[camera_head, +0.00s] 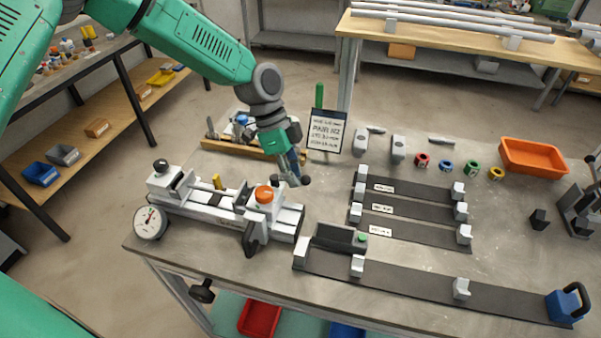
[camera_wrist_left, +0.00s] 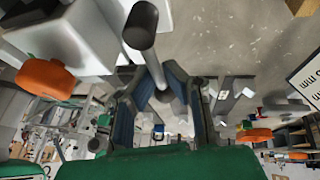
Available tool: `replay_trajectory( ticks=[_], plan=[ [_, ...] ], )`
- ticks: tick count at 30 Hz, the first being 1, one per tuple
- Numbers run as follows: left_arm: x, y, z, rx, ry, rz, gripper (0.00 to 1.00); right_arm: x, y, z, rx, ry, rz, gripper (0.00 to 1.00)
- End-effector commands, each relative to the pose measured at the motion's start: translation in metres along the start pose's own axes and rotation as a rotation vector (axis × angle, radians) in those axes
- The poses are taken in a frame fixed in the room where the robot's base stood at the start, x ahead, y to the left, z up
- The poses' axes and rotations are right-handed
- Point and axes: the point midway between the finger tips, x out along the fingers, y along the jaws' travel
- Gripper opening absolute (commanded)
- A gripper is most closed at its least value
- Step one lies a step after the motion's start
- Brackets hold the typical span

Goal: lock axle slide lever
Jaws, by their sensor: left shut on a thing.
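The axle slide fixture (camera_head: 210,205) is a pale block with rails on the bench's left part, with an orange knob (camera_head: 264,194) on top. My left gripper (camera_head: 293,172) points down at its right end, beside the orange knob. The fingers partly hide the lever's base. My right gripper is not in view.
A dial gauge (camera_head: 150,222) sits at the fixture's left end. A sign (camera_head: 326,132) stands behind my gripper. Dark strips with pale blocks (camera_head: 410,210), coloured rings (camera_head: 446,166) and an orange tray (camera_head: 532,157) occupy the right. Bare bench shows between strips and tray.

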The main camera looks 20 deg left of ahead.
Motion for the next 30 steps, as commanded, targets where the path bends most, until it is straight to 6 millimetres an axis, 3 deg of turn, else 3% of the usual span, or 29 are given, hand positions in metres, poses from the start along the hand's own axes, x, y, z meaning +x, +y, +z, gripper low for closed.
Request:
replay_trajectory(
  ticks=[1,19,20,21,30],
  plan=[
    [-0.0068,-0.0018,-0.0064,0.010,0.011,-0.009,0.00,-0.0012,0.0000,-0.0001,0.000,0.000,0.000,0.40],
    [-0.0067,0.0010,-0.0046,0.019,0.007,-0.002,0.00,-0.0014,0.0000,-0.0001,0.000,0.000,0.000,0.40],
    [-0.0067,0.0010,-0.0047,0.019,0.007,-0.001,0.18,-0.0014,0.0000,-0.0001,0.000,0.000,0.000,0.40],
    [-0.0066,0.0011,-0.0047,0.019,0.007,-0.001,0.30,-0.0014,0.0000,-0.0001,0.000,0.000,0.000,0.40],
    [-0.0031,-0.0005,-0.0007,0.016,0.003,0.005,0.30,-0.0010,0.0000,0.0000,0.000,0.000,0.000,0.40]
  ],
)
